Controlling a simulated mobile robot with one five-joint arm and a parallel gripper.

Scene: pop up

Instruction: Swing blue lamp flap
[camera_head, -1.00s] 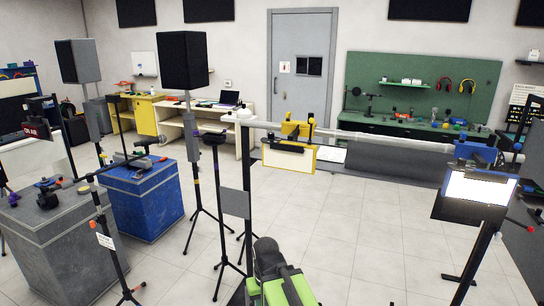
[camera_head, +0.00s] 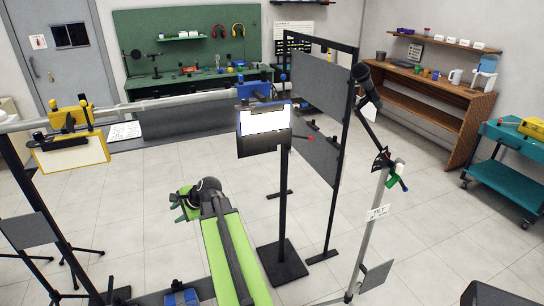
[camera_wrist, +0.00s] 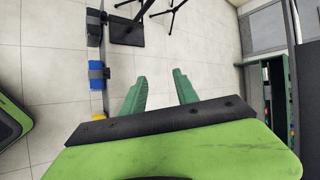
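The blue lamp flap (camera_head: 264,121) is a bright white panel with a blue top edge and dark lower border. It hangs from the blue clamp (camera_head: 258,91) at the right end of a long pale bar, in the middle of the head view. My gripper (camera_head: 181,204) is below and left of the flap, apart from it. In the wrist view my gripper (camera_wrist: 160,90) has two green fingers spread apart, with only floor tiles between them. A blue part (camera_wrist: 97,74) shows left of the fingers there; I cannot tell whether it belongs to the lamp.
A yellow-framed flap (camera_head: 72,154) hangs from the bar at left. A black stand (camera_head: 283,215) rises below the blue flap. Dark panels (camera_head: 322,80) and a microphone stand (camera_head: 373,220) are to its right. Tiled floor between the stands is open.

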